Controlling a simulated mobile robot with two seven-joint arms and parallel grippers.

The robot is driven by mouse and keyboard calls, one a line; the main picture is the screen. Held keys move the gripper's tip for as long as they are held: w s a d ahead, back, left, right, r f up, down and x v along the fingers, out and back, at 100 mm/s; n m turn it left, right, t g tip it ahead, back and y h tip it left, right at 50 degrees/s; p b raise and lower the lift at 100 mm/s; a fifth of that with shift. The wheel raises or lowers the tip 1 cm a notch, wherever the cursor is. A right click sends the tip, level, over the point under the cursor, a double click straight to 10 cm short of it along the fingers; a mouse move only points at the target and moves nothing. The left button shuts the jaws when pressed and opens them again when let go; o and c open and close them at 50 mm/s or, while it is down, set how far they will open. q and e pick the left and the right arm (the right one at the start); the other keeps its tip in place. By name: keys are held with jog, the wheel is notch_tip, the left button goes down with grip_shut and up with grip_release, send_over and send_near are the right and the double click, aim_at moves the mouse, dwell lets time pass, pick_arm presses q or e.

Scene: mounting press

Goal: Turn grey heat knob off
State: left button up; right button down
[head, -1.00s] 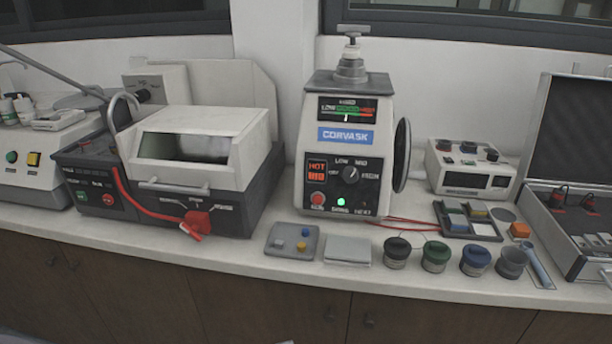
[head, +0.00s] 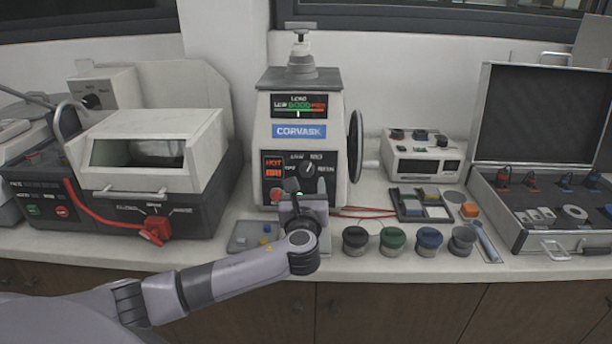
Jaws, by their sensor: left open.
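The grey heat knob (head: 308,169) is on the front panel of the white CORVASK press (head: 298,108). Its labels include LOW and MID above it, and its pale pointer appears to point up and to the right. An orange-red HOT display (head: 273,167) is lit left of the knob. My left gripper (head: 305,186) is open in front of the panel, its fingers just below and around the knob's lower side. I cannot tell whether it touches the knob. The gripper hides the green light and lower panel labels. My right gripper is not in view.
A red button (head: 277,195) sits close to the left of my gripper. A red-handled machine (head: 155,150) stands to the left. Several lidded jars (head: 392,239), a small tray (head: 423,192) and an open case (head: 520,240) occupy the counter to the right.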

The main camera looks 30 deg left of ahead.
aim_at(307, 171)
pick_arm(q)
jog(key=shift+x, duration=2.75)
jog(key=c, duration=1)
jog(key=shift+c, duration=0.2)
